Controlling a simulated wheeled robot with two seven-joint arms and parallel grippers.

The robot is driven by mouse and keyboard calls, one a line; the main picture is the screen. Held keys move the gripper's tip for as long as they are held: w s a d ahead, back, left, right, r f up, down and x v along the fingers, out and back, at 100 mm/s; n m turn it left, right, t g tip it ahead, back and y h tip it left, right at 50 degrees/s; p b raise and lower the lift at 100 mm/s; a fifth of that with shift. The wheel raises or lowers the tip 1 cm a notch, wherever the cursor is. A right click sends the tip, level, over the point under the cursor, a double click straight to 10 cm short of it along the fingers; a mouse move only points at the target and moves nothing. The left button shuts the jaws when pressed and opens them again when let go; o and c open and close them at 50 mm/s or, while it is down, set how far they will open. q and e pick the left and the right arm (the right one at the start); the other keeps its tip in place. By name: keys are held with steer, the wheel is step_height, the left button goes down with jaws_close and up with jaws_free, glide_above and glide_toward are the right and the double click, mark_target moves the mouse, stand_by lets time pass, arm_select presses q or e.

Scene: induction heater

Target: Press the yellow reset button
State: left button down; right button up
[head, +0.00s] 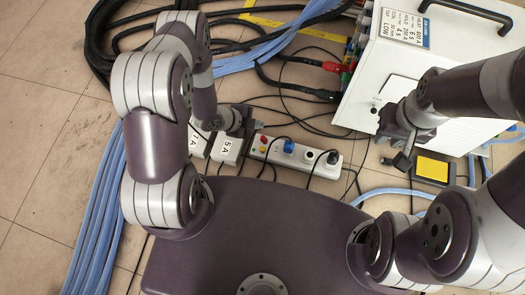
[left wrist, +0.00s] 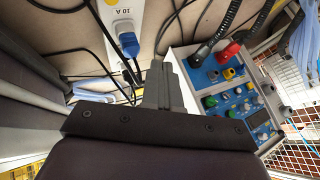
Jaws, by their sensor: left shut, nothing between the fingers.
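A small yellow button (left wrist: 229,73) shows on the blue control panel (left wrist: 204,76) of the heater in the left wrist view. A green button (left wrist: 209,102) and several other knobs sit near it. The panel face is turned away in the head view, so its buttons are hidden there. My left gripper (head: 250,124) is shut and empty above the power strips; its fingers also show in the left wrist view (left wrist: 163,66), left of the panel and apart from the yellow button. My right gripper (head: 393,151) is by the heater's side; its finger opening is unclear.
The white heater case (head: 401,65) stands at upper right. A flat box with a yellow top (head: 433,168) lies on the floor near my right gripper. Power strips (head: 305,158) with plugs and black cables lie in the middle. Blue hoses (head: 98,222) run at left. Tiled floor is bare at far left.

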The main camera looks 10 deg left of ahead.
mark_target(262, 149)
arm_select(q)
steer(key=shift+s+d+f+m+h, duration=0.6)
steer(key=shift+s+d+f, duration=0.3)
steer(key=shift+s+f, duration=0.15)
steer(key=shift+f, duration=0.15)
step_height(262, 149, down, 8)
steer(key=b, duration=0.7)
steer(key=shift+b, duration=0.4)
steer(key=shift+f, duration=0.25)
steer(key=shift+f, duration=0.15)
stand_by(0.3)
steer(key=shift+f+b, duration=0.3)
steer(key=shift+b, duration=0.1)
